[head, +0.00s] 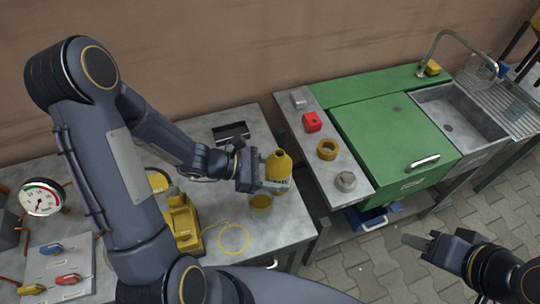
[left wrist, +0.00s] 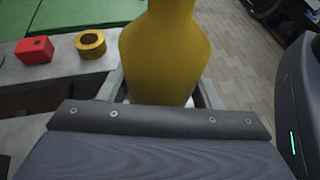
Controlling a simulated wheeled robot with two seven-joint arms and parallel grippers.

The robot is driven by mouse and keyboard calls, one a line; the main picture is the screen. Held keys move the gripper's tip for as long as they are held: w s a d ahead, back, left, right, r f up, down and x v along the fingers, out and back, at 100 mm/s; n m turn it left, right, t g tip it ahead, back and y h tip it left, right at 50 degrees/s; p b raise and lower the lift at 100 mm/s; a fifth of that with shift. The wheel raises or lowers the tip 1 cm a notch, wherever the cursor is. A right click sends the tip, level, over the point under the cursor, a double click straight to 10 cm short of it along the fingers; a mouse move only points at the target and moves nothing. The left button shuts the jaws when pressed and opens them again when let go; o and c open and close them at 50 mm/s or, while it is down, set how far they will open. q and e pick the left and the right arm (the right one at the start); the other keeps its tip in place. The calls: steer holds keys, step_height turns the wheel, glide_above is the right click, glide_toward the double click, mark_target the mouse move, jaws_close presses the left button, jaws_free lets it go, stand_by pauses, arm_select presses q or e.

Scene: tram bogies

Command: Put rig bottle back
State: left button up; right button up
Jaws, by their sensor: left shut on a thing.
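The rig bottle (head: 279,166) is yellow and upright, with a pale band low on its body. My left gripper (head: 265,182) is shut on it, near the right end of the left bench. In the left wrist view the bottle (left wrist: 168,50) fills the middle, between the fingers, and its top is cut off. A low yellow ring-like piece (head: 261,202) is on the bench just below and left of the bottle. I cannot tell whether the bottle's base touches the bench. My right gripper (head: 440,243) is over the paved floor, empty, its finger gap unclear.
A green cabinet (head: 385,130) with a sink (head: 458,112) stands at the right. Its grey side strip bears a red block (head: 312,121), a brass ring (head: 327,149) and a grey nut (head: 346,181). A yellow rig (head: 181,222) and a thin yellow loop (head: 234,239) are on the left bench.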

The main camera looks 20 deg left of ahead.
arm_select(q)
steer(key=w+a+f+b, duration=0.1)
steer(key=w+f+b, duration=0.1)
steer(key=w+f, duration=0.2)
steer(key=w+a+f+b, duration=0.1)
steer(key=w+a+f, duration=0.1)
steer(key=w+f, duration=0.1)
steer(key=w+a+f+b, duration=0.2)
steer(key=w+f, duration=0.2)
steer(key=f, duration=0.1)
steer(key=shift+w+a+f+b, duration=0.2)
steer(key=shift+w+f+b, duration=0.1)
steer(key=shift+w+f, duration=0.05)
steer(key=shift+r, duration=0.15)
steer(key=shift+f, duration=0.25)
steer(key=o, duration=1.2)
steer(key=shift+o, duration=0.2)
steer(key=shift+r, duration=0.15)
